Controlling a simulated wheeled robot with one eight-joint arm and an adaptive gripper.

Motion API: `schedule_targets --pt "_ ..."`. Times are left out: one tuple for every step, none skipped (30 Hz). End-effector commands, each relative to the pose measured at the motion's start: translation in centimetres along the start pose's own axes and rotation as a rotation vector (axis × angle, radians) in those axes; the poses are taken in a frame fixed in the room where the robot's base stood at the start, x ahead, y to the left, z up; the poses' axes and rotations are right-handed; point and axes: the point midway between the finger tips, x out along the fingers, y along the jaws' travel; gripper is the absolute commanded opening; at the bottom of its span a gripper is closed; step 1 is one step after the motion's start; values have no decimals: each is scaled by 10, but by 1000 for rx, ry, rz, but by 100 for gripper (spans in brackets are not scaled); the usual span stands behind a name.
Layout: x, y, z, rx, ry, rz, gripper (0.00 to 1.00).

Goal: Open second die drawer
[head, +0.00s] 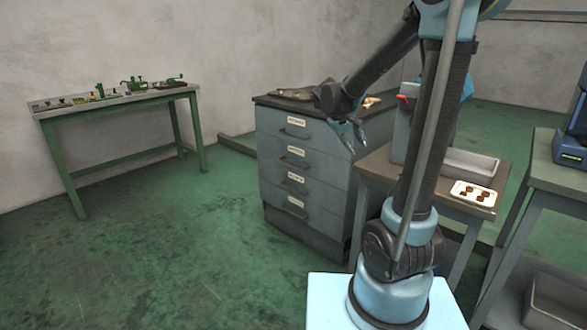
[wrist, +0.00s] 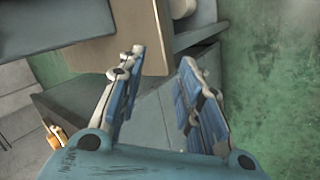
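A grey cabinet (head: 335,232) with a dark top stands in the middle of the head view. Its front has several stacked drawers with pale labels and dark handles, and all look shut. The second drawer from the top (head: 318,166) shows below the top drawer (head: 275,122). My gripper (head: 352,142) hangs at the right end of the upper drawers, right of their handles in the picture. In the wrist view its two blue-padded fingers (wrist: 162,57) are spread apart with nothing between them. I cannot tell whether it touches the cabinet.
A wooden-topped table (head: 378,166) stands close to the cabinet's right, with a grey tray (head: 468,163) and a white plate of brown pieces (head: 474,194). A green-legged bench (head: 118,100) is at the far left. Green floor (head: 190,235) before the cabinet is clear.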

Motion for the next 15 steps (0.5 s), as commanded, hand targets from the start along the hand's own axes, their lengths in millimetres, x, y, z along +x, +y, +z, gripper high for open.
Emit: schedule_targets --pt "2 -4 -18 -17 7 21 33" --pt "3 -6 -28 -26 11 33 33" --pt "5 -8 -40 -38 16 52 33" --pt "6 -11 -49 -47 20 65 33" --pt "8 -14 -59 -56 25 80 33" --pt "10 -18 -71 -67 30 97 33" --pt "11 -21 -80 -76 35 111 33" --pt "13 -25 -89 -85 40 124 33" --pt "15 -30 -101 -96 46 143 33" --pt "16 -34 -110 -104 50 156 33" --pt "18 -38 -119 -113 56 171 33" --pt "20 -44 -131 -124 63 189 33" --pt "22 -49 -139 -131 67 203 33" --pt "23 -54 -148 -139 73 216 33" --pt "25 -61 -159 -150 80 235 33"
